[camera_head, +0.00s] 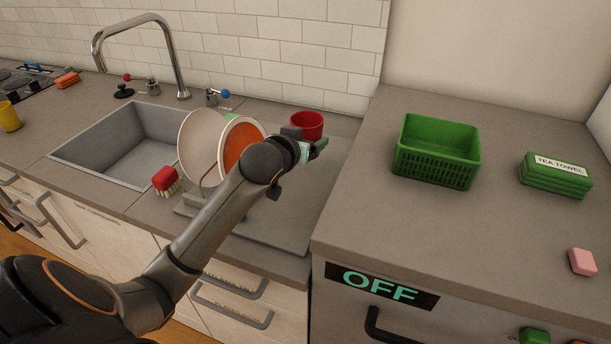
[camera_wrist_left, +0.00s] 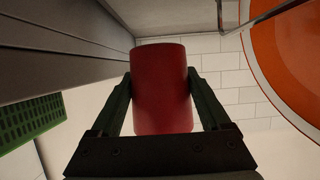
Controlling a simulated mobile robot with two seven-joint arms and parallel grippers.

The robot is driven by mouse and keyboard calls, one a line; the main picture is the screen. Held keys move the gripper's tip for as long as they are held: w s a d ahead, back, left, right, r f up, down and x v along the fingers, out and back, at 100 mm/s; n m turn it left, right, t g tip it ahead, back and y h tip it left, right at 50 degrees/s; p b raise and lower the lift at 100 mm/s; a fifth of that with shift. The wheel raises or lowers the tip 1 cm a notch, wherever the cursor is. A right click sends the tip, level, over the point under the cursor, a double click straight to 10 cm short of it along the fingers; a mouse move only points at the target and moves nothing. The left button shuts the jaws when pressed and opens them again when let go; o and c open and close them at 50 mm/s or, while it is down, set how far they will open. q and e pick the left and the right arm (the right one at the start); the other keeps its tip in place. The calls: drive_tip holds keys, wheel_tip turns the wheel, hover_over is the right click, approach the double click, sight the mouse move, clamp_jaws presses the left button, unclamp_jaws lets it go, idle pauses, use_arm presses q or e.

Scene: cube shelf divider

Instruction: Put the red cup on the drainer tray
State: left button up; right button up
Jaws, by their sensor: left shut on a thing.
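The red cup (camera_head: 308,124) is at the far right of the drainer area, beyond my left gripper (camera_head: 311,150). In the left wrist view the red cup (camera_wrist_left: 162,90) sits between the two dark green fingers of my left gripper (camera_wrist_left: 162,100), which is shut on it. The grey drainer tray (camera_head: 275,228) lies on the counter right of the sink, partly hidden by my left arm. From these views I cannot tell whether the cup's base touches a surface. My right gripper is not in view.
A white plate (camera_head: 199,141) and an orange plate (camera_head: 239,140) stand in a rack left of the cup. A red brush (camera_head: 165,179) lies beside the sink (camera_head: 75,152). A green basket (camera_head: 437,152) and tea towels (camera_head: 556,174) are on the right counter.

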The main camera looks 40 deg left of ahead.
use_arm(q)
wheel_tip(320, 180, down, 8)
drive_tip(key=shift+s+r+b, duration=0.1)
drive_tip(key=shift+b, duration=0.3)
drive_tip(key=o, duration=1.3)
drive_tip(key=shift+f, duration=0.2)
drive_tip(key=shift+r, duration=0.1)
drive_tip(key=shift+s+d+r, duration=0.1)
drive_tip(key=v, duration=1.1)
drive_tip(key=shift+s+r+p, duration=0.2)
drive_tip(key=shift+s+p, duration=0.1)
drive_tip(key=shift+s, duration=0.05)
